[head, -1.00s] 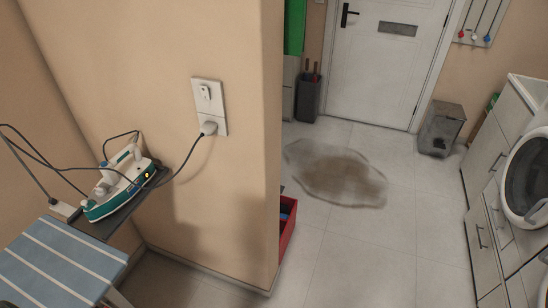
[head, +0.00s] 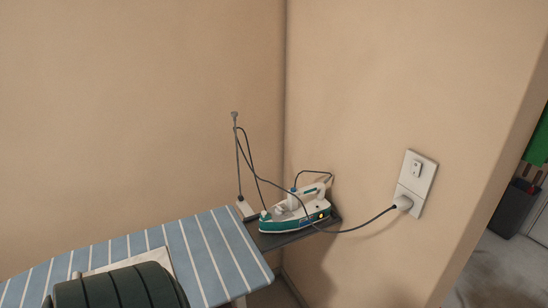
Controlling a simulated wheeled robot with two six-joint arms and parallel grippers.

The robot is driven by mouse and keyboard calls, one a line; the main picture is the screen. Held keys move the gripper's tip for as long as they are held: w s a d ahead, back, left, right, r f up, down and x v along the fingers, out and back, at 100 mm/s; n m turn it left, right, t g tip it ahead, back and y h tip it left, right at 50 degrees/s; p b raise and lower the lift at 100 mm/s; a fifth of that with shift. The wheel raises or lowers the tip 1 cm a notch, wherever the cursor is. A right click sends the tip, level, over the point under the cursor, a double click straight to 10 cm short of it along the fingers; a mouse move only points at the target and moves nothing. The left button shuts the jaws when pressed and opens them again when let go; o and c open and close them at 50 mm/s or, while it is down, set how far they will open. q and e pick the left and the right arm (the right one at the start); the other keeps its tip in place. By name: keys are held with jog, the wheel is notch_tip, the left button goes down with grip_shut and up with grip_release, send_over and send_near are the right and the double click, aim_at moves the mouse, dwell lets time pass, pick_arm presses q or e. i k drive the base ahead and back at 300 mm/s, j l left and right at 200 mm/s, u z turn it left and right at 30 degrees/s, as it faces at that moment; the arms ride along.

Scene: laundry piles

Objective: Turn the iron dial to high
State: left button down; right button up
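The iron (head: 296,212), white and teal, rests on a dark plate (head: 283,239) at the right end of the ironing board (head: 212,256), close to the wall corner. Small coloured spots show near its rear right side; I cannot make out the dial's setting at this size. Its dark cord runs right to a white plug (head: 403,202) in the wall socket. Neither of my grippers is in view.
The board has a blue striped cover. A dark green ribbed object (head: 120,288) lies on it at the bottom left, over a pale flat piece. A thin cord holder (head: 238,160) stands beside the iron. A switch (head: 416,168) sits above the socket. Open floor (head: 490,270) shows at the right.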

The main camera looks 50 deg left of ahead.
aim_at(279, 211)
jog(key=u, duration=1.45)
